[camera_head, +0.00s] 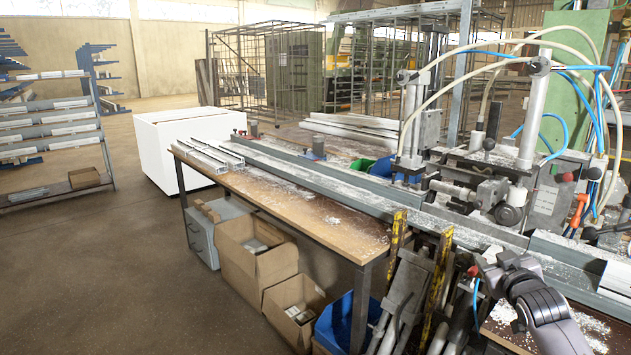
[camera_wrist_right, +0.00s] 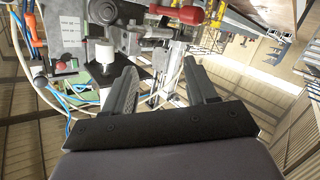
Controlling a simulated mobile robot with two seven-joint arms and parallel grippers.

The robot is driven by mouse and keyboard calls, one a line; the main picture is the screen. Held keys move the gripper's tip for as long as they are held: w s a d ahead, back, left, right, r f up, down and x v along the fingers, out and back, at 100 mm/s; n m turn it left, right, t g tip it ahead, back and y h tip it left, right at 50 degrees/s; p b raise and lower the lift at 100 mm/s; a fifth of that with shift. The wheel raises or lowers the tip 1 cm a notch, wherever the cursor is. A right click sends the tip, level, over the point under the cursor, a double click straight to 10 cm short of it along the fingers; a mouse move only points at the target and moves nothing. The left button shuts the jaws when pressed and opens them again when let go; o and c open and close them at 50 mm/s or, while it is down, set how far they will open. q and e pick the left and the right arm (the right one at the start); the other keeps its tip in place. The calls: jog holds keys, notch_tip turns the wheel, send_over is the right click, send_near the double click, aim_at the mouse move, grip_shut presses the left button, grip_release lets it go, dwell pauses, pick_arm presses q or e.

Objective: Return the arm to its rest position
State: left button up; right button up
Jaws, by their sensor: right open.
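My right gripper (camera_head: 500,268) is at the lower right of the head view, in front of the clamp machine's long rail. In the right wrist view its two dark fingers (camera_wrist_right: 163,88) stand apart with nothing held between them. Beyond the fingers, the wrist view shows the clamp machine (camera_wrist_right: 105,45) with its red handle (camera_wrist_right: 178,14). In the head view the clamp machine (camera_head: 500,165) stands on the bench at the right, with cylinders and blue and clear hoses. My left gripper is not in view.
The wooden bench (camera_head: 310,212) carries a long metal rail (camera_head: 340,188) and several light profiles (camera_head: 208,155). Cardboard boxes (camera_head: 255,250) and a blue bin (camera_head: 345,322) stand below it. A white cabinet (camera_head: 160,150) is behind. Open floor (camera_head: 110,260) lies at the left.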

jog(key=s+a+f+n+g+y, duration=0.1)
jog(key=s+a+f+y, duration=0.1)
jog(key=s+a+f, duration=0.55)
jog(key=s+a+f+g+y, duration=0.1)
jog(key=s+a+f, duration=0.3)
jog(key=s+f, duration=0.55)
jog(key=s+a+f+g+y, duration=0.1)
jog(key=s+a+f, duration=0.2)
jog(key=s, duration=0.7)
jog(key=s+a+f+m+g, duration=0.1)
jog(key=s+a+f+g, duration=0.1)
jog(key=s+f, duration=0.5)
jog(key=s+a, duration=0.1)
jog(key=s, duration=0.2)
jog(key=shift+s+a+g+y, duration=0.3)
jog(key=shift+s+a+y, duration=0.05)
jog(key=shift+s+y, duration=0.05)
jog(key=shift+d, duration=0.1)
